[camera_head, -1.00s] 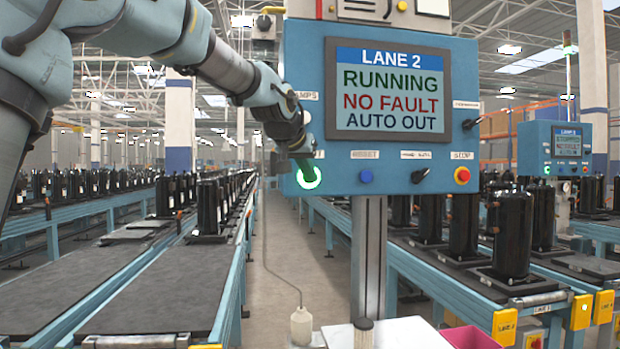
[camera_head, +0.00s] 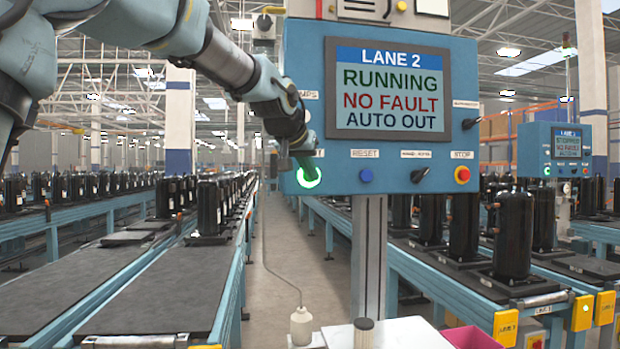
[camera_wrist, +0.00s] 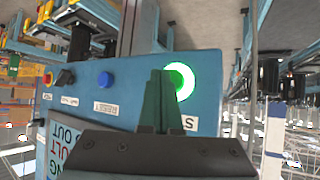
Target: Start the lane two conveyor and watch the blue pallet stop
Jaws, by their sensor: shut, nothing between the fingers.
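The blue lane 2 control panel (camera_head: 400,60) stands at centre. Its screen (camera_head: 390,92) reads LANE 2, RUNNING, NO FAULT, AUTO OUT. The green start button (camera_head: 311,178) at its lower left is lit; it also glows in the wrist view (camera_wrist: 182,82). My gripper (camera_head: 305,160) is shut and empty, its fingertips at the button's upper left edge; I cannot tell whether they touch it. In the wrist view my shut fingers (camera_wrist: 158,95) lie beside the lit ring. Black compressors stand on dark pallets along the conveyors (camera_head: 165,290). I cannot make out a blue pallet.
The panel also carries a blue reset button (camera_head: 366,175), a black selector (camera_head: 419,175) and a red stop button (camera_head: 462,174). A second panel (camera_head: 553,150) stands at right. A white bottle (camera_head: 301,326) and a pink bin (camera_head: 470,338) are below. An aisle runs behind the panel.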

